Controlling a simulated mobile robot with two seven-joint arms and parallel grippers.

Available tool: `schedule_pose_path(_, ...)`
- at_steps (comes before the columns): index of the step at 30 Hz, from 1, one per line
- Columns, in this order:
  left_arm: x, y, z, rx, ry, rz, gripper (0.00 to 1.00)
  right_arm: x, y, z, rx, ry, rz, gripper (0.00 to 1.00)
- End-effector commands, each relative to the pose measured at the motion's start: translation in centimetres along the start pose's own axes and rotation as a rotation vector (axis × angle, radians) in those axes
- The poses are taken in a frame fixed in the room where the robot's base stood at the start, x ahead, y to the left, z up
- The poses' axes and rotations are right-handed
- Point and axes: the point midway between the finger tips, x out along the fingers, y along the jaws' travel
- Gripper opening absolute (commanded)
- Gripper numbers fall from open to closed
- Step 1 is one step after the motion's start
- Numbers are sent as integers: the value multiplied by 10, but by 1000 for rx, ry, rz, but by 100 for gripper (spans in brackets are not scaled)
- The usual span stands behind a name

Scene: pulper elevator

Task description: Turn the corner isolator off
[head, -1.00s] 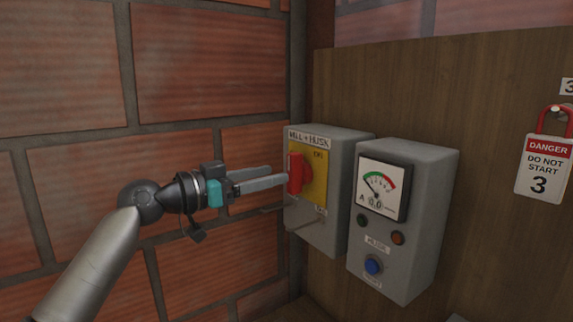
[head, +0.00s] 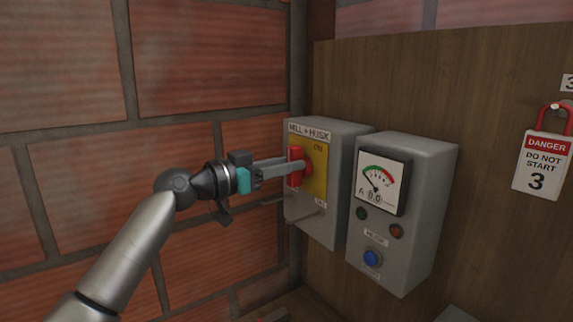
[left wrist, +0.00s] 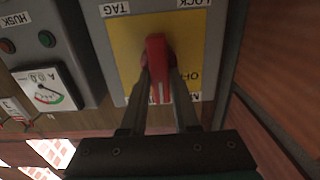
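The corner isolator is a grey box (head: 335,133) labelled MILL + HUSK, with a yellow plate (head: 320,183) and a red handle (head: 296,168). The handle stands upright, with ON marked near the plate's top. In the left wrist view the red handle (left wrist: 156,60) points straight down the upside-down plate (left wrist: 125,50), and OFF shows to its right. My left gripper (head: 291,166) has one finger on each side of the handle, close against it, and appears shut on it. The fingers hide part of the handle and plate. My right gripper is not in view.
A grey meter box (head: 425,190) with a dial, lamps and a blue button (head: 372,258) stands close to the isolator's right. A red padlock with a DANGER tag (head: 542,165) hangs farther right. The brick wall (head: 210,60) is close on the left.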

Motion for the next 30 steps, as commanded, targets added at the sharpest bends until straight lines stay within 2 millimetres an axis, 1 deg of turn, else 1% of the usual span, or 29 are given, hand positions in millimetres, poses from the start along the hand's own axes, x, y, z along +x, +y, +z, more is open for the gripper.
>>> schedule_pose_path(1,0,0,0,0,0,0,23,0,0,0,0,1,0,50)
schedule_pose_path(7,0,0,0,0,0,0,0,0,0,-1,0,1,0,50)
schedule_pose_path(22,0,0,0,-21,0,-1,0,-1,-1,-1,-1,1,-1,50)
schedule_pose_path(26,0,-1,0,-68,0,-1,0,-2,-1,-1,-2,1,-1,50)
schedule_pose_path(30,0,-2,-1,-155,0,-1,0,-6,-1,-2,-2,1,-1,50)
